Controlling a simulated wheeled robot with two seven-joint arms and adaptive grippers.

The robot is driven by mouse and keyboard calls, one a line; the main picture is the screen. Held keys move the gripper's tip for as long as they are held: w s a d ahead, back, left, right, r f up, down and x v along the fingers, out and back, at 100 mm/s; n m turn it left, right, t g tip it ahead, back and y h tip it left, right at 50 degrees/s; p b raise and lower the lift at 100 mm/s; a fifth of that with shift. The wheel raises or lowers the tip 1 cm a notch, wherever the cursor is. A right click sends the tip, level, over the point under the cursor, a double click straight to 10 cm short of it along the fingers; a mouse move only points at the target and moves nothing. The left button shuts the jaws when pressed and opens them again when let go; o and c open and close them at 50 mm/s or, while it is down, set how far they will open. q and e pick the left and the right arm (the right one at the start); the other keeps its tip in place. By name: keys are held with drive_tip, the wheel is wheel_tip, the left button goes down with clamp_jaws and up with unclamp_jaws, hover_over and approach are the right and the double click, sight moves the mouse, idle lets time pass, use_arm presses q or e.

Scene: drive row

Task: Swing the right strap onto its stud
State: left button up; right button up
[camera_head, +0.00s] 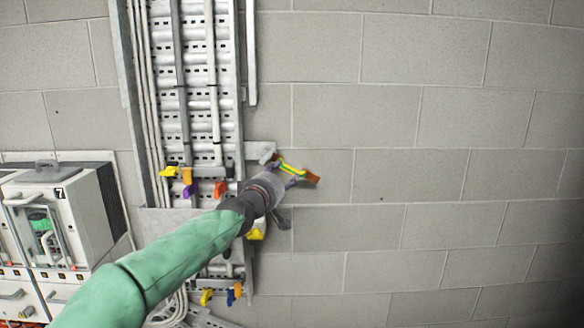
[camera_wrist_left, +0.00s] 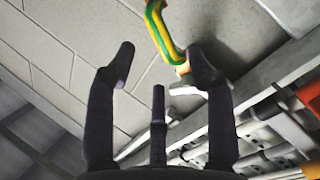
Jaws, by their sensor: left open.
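A green-and-yellow strap (camera_head: 291,167) sticks out from the right side of the cable ladder, with an orange-brown piece (camera_head: 311,178) at its outer end. In the left wrist view the strap (camera_wrist_left: 163,32) hangs down from the top edge, its near end beside the right-hand fingertip; I cannot tell whether they touch. My left gripper (camera_head: 287,198) is just below the strap in the head view. In the left wrist view its dark fingers (camera_wrist_left: 161,66) are spread, with nothing gripped between them. I cannot make out the stud clearly; the gripper hides part of the ladder edge.
The metal cable ladder (camera_head: 208,125) with cables runs up the grey block wall. Purple clips (camera_head: 190,191), yellow clips and orange clips sit along it. A white cabinet (camera_head: 60,215) marked 7 stands at the left. The wall to the right is bare.

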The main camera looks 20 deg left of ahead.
sight(290, 170)
use_arm(q)
drive_tip(key=shift+w+a+p, duration=0.15)
drive_tip(key=shift+w+p, duration=0.15)
drive_tip(key=shift+w, duration=1.5)
drive_tip(key=shift+w+a+p, duration=0.15)
drive_tip(key=shift+w+p, duration=0.1)
drive_tip(key=shift+w, duration=1.5)
clamp_jaws()
